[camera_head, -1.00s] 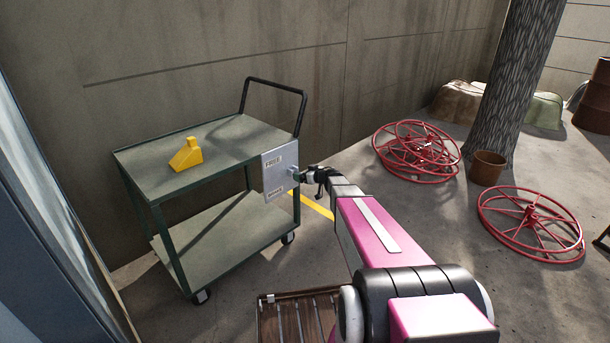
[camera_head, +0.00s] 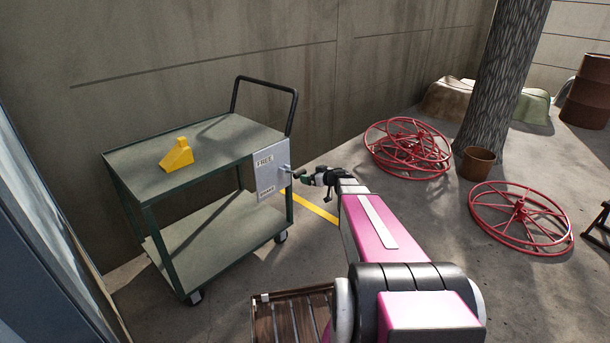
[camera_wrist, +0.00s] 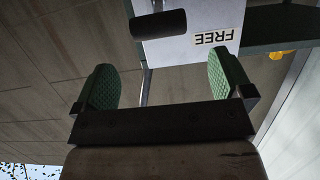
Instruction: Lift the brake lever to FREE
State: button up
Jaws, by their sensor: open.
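The brake lever (camera_head: 297,173) sticks out to the right from a pale plate (camera_head: 271,180) on the cart's end, about midway between the FREE label (camera_head: 264,161) above and a lower label. Its exact tilt is hard to tell. In the wrist view its black grip (camera_wrist: 158,25) lies just beyond my fingertips, with the FREE label (camera_wrist: 213,36) beside it. My gripper (camera_wrist: 162,65) is open, its two green pads apart with nothing between them. In the head view my gripper (camera_head: 309,179) is just right of the lever, partly overlapping it.
The green two-shelf cart (camera_head: 225,134) stands by the wall with a yellow block (camera_head: 177,156) on top. A slatted wooden item (camera_head: 290,316) lies below my arm. Red wheels (camera_head: 408,148), a pot (camera_head: 478,163) and a tree trunk (camera_head: 502,80) are at right.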

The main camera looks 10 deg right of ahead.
jog(key=shift+s+d+r, duration=0.1)
jog(key=shift+s+d, duration=0.1)
jog(key=shift+s, duration=0.1)
jog(key=shift+c, duration=0.3)
